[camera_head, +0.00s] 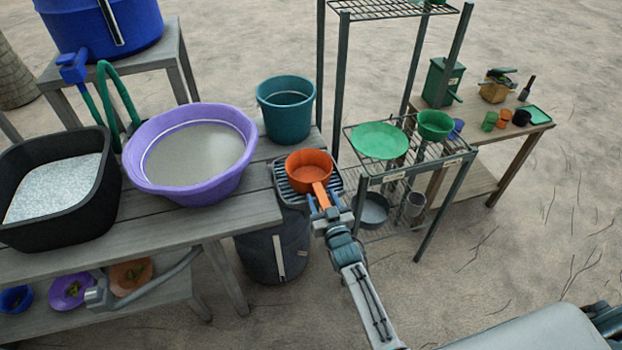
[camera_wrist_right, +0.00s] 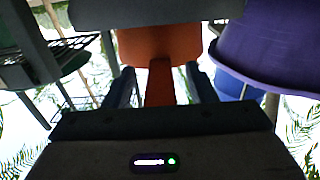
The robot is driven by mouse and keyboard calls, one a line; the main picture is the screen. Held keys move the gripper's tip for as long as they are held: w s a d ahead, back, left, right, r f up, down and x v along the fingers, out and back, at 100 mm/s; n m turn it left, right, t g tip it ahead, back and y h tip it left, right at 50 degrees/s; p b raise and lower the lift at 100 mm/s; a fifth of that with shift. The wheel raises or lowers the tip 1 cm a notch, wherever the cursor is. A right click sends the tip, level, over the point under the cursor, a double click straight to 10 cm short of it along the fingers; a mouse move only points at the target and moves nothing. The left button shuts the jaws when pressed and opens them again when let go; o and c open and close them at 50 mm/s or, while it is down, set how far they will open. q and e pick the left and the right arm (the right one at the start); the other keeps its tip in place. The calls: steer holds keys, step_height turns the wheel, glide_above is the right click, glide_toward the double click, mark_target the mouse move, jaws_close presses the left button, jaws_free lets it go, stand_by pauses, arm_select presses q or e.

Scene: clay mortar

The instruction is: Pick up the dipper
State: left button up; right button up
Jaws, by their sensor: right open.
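The dipper is an orange round cup (camera_head: 308,178) with a straight orange handle (camera_head: 321,194). It sits on a small slatted rack at the right end of the wooden bench, its handle pointing toward me. My right gripper (camera_head: 326,206) reaches in from below at the handle. In the right wrist view my right gripper (camera_wrist_right: 160,92) is open, with one finger on each side of the orange handle (camera_wrist_right: 158,78) and gaps visible between. The dipper's cup (camera_wrist_right: 160,45) is beyond the fingertips, its upper part hidden by a dark shape.
A purple basin (camera_head: 247,160), a black tub (camera_head: 108,190) and a teal bucket (camera_head: 287,122) stand left of and behind the dipper. A wire rack (camera_head: 372,172) with a green plate (camera_head: 379,140) and green bowl (camera_head: 435,124) is close on the right. A dark bin (camera_head: 262,255) stands below.

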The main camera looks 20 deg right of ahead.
steer(key=shift+s+r, duration=0.1)
steer(key=shift+c, duration=1.3)
jaws_close()
steer(key=shift+r, duration=0.1)
